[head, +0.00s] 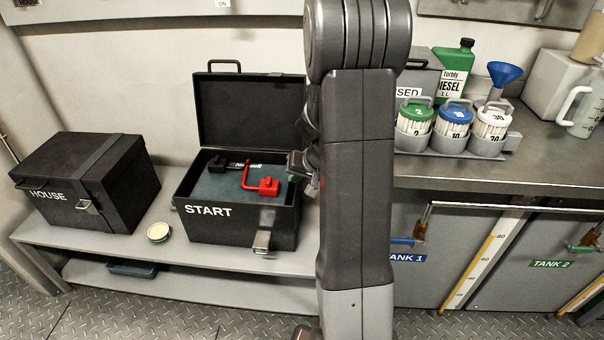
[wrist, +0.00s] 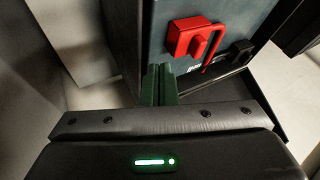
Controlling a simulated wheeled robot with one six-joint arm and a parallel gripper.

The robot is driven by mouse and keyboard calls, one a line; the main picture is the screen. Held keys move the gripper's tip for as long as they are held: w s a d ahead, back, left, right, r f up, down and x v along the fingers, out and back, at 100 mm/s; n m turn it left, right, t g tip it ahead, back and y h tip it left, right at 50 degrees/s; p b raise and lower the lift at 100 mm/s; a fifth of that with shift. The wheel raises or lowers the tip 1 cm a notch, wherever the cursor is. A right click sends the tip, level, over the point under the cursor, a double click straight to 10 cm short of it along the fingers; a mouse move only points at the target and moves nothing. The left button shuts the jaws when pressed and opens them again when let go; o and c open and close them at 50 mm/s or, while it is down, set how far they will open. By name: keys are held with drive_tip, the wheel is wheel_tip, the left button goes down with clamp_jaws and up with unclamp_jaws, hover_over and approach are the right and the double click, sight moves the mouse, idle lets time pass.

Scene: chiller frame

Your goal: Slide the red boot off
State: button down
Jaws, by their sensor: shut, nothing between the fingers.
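The red boot (head: 268,186) sits on the dark panel inside the open START box (head: 240,230), at the right end of a red looped handle. In the wrist view the red boot (wrist: 190,37) is a red block with a raised knob, above and right of my fingers. A black boot (head: 217,163) sits at the panel's left back and also shows in the wrist view (wrist: 240,47). My gripper (wrist: 158,84) is shut and empty, with green fingers close together beside the box wall. In the head view my arm column hides most of it.
The box's lid (head: 250,110) stands open at the back. A closed HOUSE box (head: 80,185) and a small round tin (head: 158,232) are to the left on the bench (head: 100,245). Coloured canisters (head: 455,125) and a green diesel bottle (head: 455,70) stand on the right counter.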

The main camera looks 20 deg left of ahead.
sight(273, 182)
drive_tip(key=a, duration=0.1)
drive_tip(key=a+f, duration=0.1)
drive_tip(key=a, duration=0.1)
drive_tip(key=shift+a+f, duration=0.3)
drive_tip(key=shift+f, duration=0.05)
drive_tip(key=shift+s+a, duration=0.15)
drive_tip(key=shift+a, duration=0.6)
drive_tip(key=a, duration=0.2)
drive_tip(key=s+a+p, duration=0.1)
drive_tip(key=a, duration=0.4)
drive_tip(key=shift+s+p, duration=0.3)
drive_tip(key=shift+s, duration=0.05)
drive_tip(key=shift+d, duration=0.1)
